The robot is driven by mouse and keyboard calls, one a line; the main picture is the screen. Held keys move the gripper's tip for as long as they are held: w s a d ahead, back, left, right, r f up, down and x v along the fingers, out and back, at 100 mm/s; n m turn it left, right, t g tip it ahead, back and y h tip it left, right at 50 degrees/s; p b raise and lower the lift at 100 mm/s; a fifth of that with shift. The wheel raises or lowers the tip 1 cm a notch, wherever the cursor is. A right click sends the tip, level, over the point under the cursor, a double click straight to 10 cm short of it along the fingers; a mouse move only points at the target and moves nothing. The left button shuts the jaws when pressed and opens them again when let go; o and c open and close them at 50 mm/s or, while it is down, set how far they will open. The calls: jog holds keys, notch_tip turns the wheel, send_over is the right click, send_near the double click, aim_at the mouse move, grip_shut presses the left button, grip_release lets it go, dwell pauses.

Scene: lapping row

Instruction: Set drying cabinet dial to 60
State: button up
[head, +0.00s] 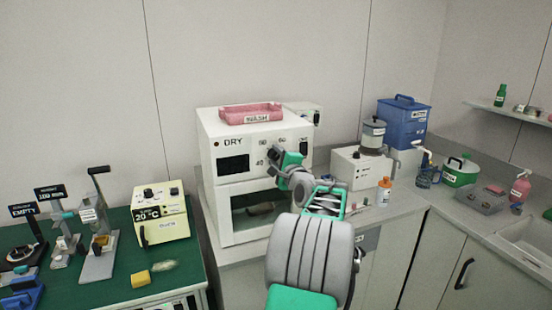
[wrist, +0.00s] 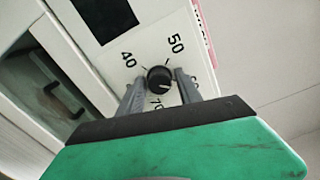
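The drying cabinet (head: 211,165) is a white box marked DRY, with a dark display window at the upper left of its front. Its dial (wrist: 159,79) is a round black knob, seen in the wrist view with the numbers 40, 50 and 70 around it; another number at the right is partly covered by a finger. A small light mark shows on the knob's lower right part. My gripper (wrist: 160,88) is open, one finger on each side of the dial, with narrow gaps seeming to remain.
A pink tray (head: 250,113) marked WASH lies on top of the cabinet. A green-topped bench (head: 120,287) with a cream unit (head: 160,215) is at the left.

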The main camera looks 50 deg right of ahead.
jog(key=shift+o, duration=0.8)
jog(key=shift+s+a+f, duration=0.1)
jog(key=shift+s, duration=0.15)
jog(key=b+v, duration=0.1)
jog(key=v, duration=0.6)
jog(key=shift+b, duration=0.3)
jog(key=shift+s+a, duration=0.1)
